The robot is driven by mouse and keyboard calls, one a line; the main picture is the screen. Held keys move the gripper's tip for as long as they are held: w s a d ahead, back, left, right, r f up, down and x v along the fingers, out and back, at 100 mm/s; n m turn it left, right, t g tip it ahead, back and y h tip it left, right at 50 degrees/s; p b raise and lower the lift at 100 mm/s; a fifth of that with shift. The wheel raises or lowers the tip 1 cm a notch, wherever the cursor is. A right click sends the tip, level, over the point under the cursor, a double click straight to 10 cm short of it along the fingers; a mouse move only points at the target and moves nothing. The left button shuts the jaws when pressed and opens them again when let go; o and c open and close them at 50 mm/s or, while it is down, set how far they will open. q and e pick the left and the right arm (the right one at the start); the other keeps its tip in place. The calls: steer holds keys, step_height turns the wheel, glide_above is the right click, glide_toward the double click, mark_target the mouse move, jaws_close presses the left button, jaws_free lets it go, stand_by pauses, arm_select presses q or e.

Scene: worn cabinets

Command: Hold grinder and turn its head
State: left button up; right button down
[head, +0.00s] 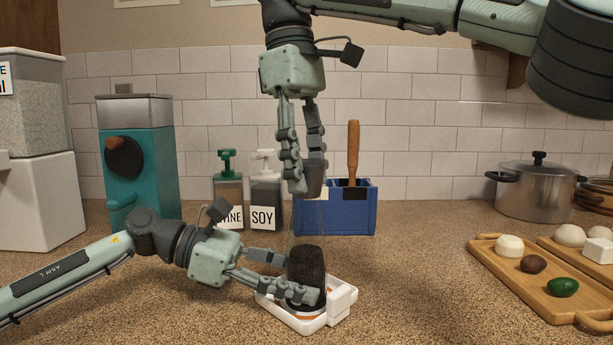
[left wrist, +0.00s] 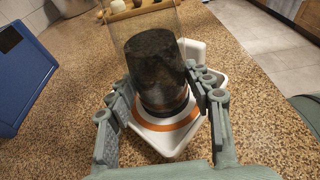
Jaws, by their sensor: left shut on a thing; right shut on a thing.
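The grinder (head: 306,262) stands upright, a clear cylinder with dark contents in its lower part and a dark grey head (head: 313,178) on top. Its base is on a white tray (head: 341,301) with an orange ring. In the left wrist view the grinder (left wrist: 158,75) stands between my left fingers. My left gripper (head: 306,296) is shut on the grinder's lower body from the left. My right gripper (head: 308,188) comes down from above and is shut on the head. The head's far side is partly hidden by the fingers.
A blue caddy (head: 350,220) with a wooden-handled tool stands close behind the grinder. Soy (head: 265,195) and wine bottles and a teal machine (head: 140,165) are at the back left. A cutting board (head: 530,285) with food and a steel pot (head: 537,192) are at the right.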

steer(key=shift+m, duration=1.2)
steer(key=shift+m+g, duration=0.3)
steer(key=shift+m, duration=0.7)
steer(key=c, duration=0.8)
jaws_free()
